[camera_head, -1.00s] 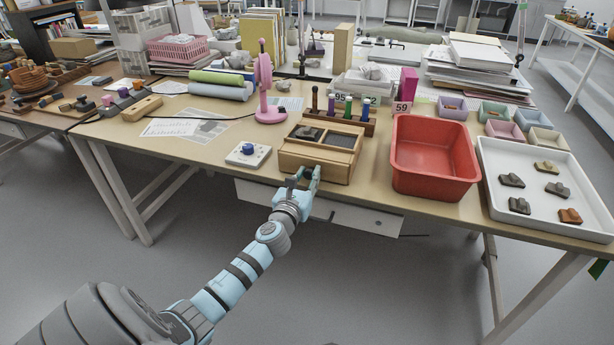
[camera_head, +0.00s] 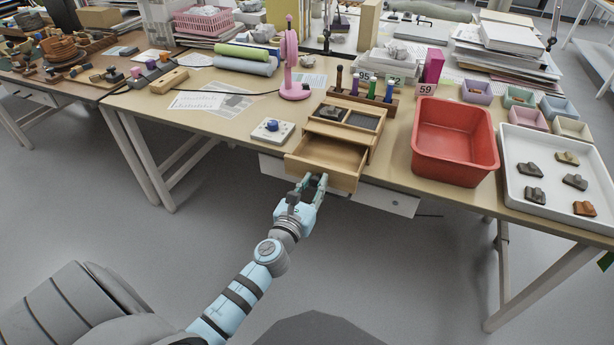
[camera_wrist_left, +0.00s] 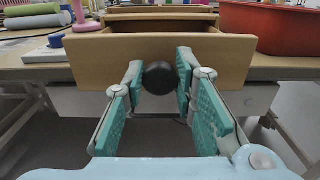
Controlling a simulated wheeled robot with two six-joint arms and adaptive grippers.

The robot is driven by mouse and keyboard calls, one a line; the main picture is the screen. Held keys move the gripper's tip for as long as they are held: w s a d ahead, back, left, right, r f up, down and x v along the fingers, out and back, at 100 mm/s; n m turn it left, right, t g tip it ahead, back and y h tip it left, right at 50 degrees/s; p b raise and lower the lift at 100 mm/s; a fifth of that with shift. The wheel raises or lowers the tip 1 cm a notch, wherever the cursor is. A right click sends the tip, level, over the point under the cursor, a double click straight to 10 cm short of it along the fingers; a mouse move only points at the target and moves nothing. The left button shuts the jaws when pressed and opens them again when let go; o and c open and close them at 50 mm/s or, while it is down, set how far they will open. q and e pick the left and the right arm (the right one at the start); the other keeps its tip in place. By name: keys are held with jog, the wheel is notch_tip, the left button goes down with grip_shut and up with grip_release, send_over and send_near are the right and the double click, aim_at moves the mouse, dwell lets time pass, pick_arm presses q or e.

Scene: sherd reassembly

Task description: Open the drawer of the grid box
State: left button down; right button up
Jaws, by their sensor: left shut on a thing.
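The wooden grid box (camera_head: 345,122) stands at the front edge of the table, with a dark sherd (camera_head: 332,112) in its top left compartment. Its drawer (camera_head: 335,154) is pulled out toward me and its inside shows bare wood. My left gripper (camera_head: 312,182) is at the drawer front. In the left wrist view the drawer front (camera_wrist_left: 110,62) faces me, and my left gripper (camera_wrist_left: 160,85) is shut on the round dark knob (camera_wrist_left: 159,77), one finger on each side. My right gripper is not in view.
A white device with a blue knob (camera_head: 273,131) sits left of the box. A red bin (camera_head: 454,142) stands to its right, then a white tray (camera_head: 560,205) with several sherds. A pink stand (camera_head: 292,70) and a rack of tubes (camera_head: 362,99) are behind.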

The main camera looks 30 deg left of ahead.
pick_arm(q)
jog(key=shift+s, duration=0.1)
jog(key=c, duration=1.3)
grip_release()
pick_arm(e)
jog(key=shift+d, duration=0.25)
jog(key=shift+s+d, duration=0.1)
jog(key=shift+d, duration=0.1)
pick_arm(q)
jog(key=s, duration=0.4)
jog(key=s+d, duration=0.1)
jog(key=s, duration=0.3)
jog(key=s+d, duration=0.1)
jog(key=s, duration=0.2)
jog(key=shift+s, duration=0.4)
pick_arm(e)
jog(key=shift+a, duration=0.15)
